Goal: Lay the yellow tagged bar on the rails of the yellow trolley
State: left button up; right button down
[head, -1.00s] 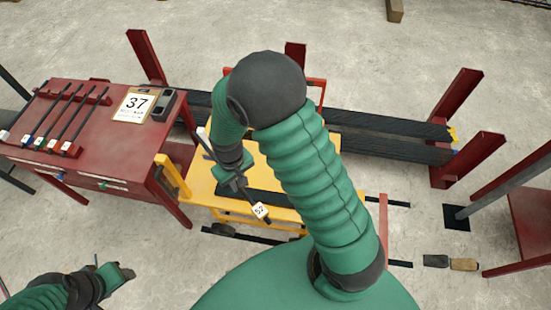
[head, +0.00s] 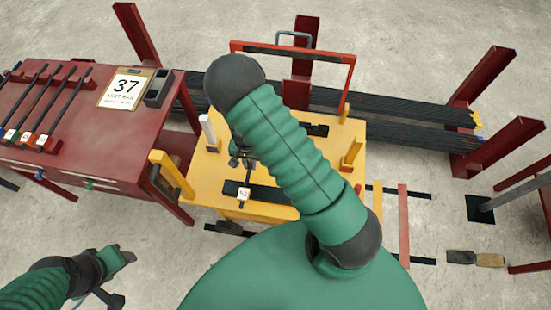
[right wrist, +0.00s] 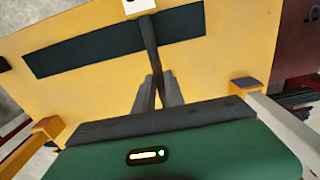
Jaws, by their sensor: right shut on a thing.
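The yellow trolley (head: 205,180) stands in the middle, with a dark strip (head: 280,195) across its near side and short upright posts at its edges. My right gripper (head: 240,160) is over the trolley's bed, partly hidden by my arm. It is shut on a thin dark bar with a pale tag (head: 243,193). In the right wrist view the bar (right wrist: 150,45) runs out from between the fingers, over the yellow bed and across the dark strip. Whether the bar touches the trolley is unclear. My left gripper (head: 115,275) is at the lower left, away from the trolley; its jaws are unclear.
The trolley has a red handle frame (head: 300,50) at the back. Long dark beams (head: 400,110) lie behind on red posts. Small blocks (head: 475,258) lie on the floor at right.

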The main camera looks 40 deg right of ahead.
jog(key=s+d, duration=0.1)
jog(key=d, duration=0.2)
jog(key=s+d+f, duration=0.1)
jog(key=d, duration=0.2)
jog(key=s+d, duration=0.1)
jog(key=d, duration=0.1)
jog(key=shift+s+d+f, duration=0.15)
jog(key=shift+s+d, duration=0.1)
jog(key=shift+d, duration=0.15)
jog(key=shift+s+d, duration=0.15)
jog(key=shift+s, duration=0.05)
jog(key=f, duration=0.3)
jog(key=shift+s+a, duration=0.1)
jog(key=shift+a, duration=0.1)
jog(key=shift+d+f, duration=0.15)
jog(key=shift+f, duration=0.1)
jog(key=c, duration=1.5)
grip_release()
jog(key=shift+d, duration=0.1)
jog(key=shift+o, duration=0.5)
jog(key=shift+r, duration=0.15)
